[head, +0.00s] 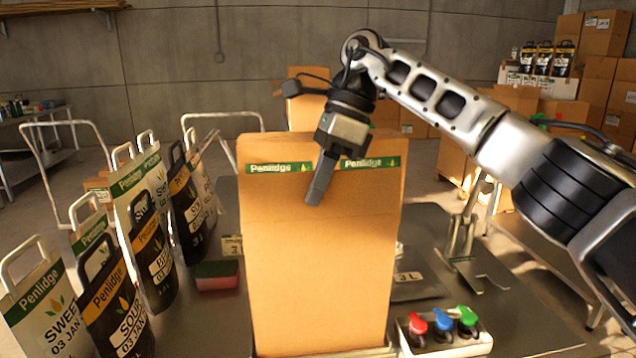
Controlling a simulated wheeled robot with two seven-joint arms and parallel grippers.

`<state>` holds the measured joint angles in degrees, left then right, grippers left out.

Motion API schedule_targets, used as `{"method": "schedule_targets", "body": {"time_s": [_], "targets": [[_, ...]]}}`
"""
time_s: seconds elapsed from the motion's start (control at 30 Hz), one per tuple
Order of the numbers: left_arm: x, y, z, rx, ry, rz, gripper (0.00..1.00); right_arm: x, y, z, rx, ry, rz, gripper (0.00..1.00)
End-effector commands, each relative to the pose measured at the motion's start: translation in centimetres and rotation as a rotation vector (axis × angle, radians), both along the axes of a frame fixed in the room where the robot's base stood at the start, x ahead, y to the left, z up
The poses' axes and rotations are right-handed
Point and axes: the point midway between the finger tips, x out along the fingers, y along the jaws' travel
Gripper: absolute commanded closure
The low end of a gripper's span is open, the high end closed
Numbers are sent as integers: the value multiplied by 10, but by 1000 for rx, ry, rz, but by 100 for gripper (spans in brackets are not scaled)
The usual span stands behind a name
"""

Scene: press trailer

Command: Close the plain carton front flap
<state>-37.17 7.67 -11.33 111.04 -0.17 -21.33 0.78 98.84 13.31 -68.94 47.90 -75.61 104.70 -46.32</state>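The plain brown carton (318,265) stands upright in the middle of the head view. A tall, flat front panel faces me, with a green and white Penlidge strip (272,168) across its upper part. The panel's top edge stands high, and what lies behind it is hidden, so the opening does not show. My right gripper (316,192) reaches in from the upper right and points down in front of the panel, over the strip. Its dark fingers show as one narrow bar, together and empty. Whether the tips touch the panel I cannot tell. My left gripper is out of view.
Several Penlidge bags with handles (150,255) crowd the table's left side. A red and green sponge-like block (217,274) lies left of the carton. A box with red, blue and green knobs (445,335) sits at front right. A metal bracket (462,240) stands right.

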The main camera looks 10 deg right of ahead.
Motion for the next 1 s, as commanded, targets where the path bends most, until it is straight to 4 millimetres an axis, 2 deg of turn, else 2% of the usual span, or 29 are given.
{"method": "schedule_targets", "body": {"time_s": [0.5, 0.6, 0.87, 1.0], "targets": [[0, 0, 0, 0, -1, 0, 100, 1, 0, 0, -1, 21, 0, 100], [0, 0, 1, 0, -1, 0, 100, 1, 0, 0, -1, 21, 0, 75], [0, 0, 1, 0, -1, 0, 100, 1, -1, 0, -1, 20, 0, 75], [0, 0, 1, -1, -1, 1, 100, 1, -8, 8, 0, 19, -9, 75]]}}
